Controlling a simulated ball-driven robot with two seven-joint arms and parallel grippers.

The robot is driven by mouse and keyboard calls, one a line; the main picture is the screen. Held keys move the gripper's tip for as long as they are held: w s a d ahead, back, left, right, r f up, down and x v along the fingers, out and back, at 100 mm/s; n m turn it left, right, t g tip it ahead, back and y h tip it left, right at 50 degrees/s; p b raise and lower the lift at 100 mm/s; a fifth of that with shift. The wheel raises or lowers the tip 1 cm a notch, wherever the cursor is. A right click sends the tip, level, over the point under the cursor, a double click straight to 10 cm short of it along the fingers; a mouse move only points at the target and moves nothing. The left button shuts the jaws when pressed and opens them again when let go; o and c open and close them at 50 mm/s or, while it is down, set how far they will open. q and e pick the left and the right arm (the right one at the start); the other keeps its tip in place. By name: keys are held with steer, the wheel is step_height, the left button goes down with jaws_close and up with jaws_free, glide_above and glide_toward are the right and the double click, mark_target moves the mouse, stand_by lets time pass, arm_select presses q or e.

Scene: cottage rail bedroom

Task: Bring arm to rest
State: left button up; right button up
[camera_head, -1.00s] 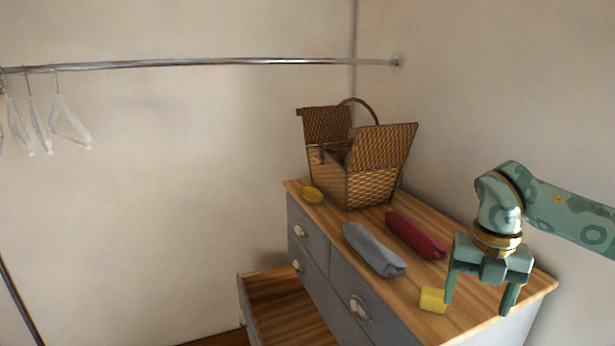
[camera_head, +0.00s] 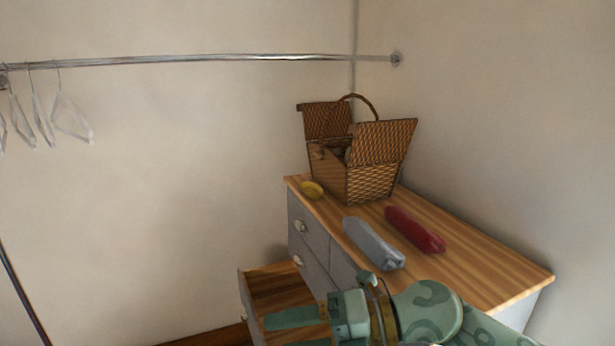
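My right gripper (camera_head: 283,335) is low in the head view, in front of the dresser's open drawer, with its fingers pointing left. The fingers are apart with nothing seen between them; the lower finger is mostly cut off by the bottom edge. My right arm (camera_head: 425,312) comes in from the lower right and covers the dresser's near front corner. My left gripper and arm are not in view.
Hangers (camera_head: 72,118) hang from a rail (camera_head: 200,59) at left.

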step_height(320, 180, up, 7)
steer(key=w+d+m+t+y, duration=0.1)
steer(key=m+t+y, duration=0.4)
steer(key=m+t, duration=0.4)
steer(key=w+d+m+t+h, duration=0.3)
steer(key=d+m+t+h, duration=0.35)
steer(key=t, duration=0.25)
steer(key=d+f+m+t+h, duration=0.1)
steer(key=d+f+m+h, duration=0.8)
steer(key=d+m+h, duration=0.3)
steer(key=s+d+f+m+g+h, duration=0.2)
steer(key=s+d+f+g+h, duration=0.1)
steer(key=s+d+f+g, duration=0.45)
steer(key=s+d+f+m+g+h, duration=0.2)
steer(key=s+d+f+g+h, duration=0.2)
steer(key=s+f, duration=0.5)
steer(key=s+a+f+g+y+b, duration=0.2)
steer(key=f+b, duration=0.3)
steer(key=f, duration=1.5)
steer(key=s+a+f+g+y+b, duration=0.15)
steer(key=f+b, duration=0.45)
steer(key=f, duration=1.3)
steer(key=s+f+m+g+y+b, duration=0.1)
steer(key=s+f+m+g+b, duration=0.2)
steer(key=s+f+b, duration=0.5)
steer(key=s+f, duration=1.3)
steer(key=f, duration=0.4)
steer(key=shift+a+m+b, duration=0.25)
steer(key=shift+m+b, duration=0.05)
steer(key=shift+m, duration=0.05)
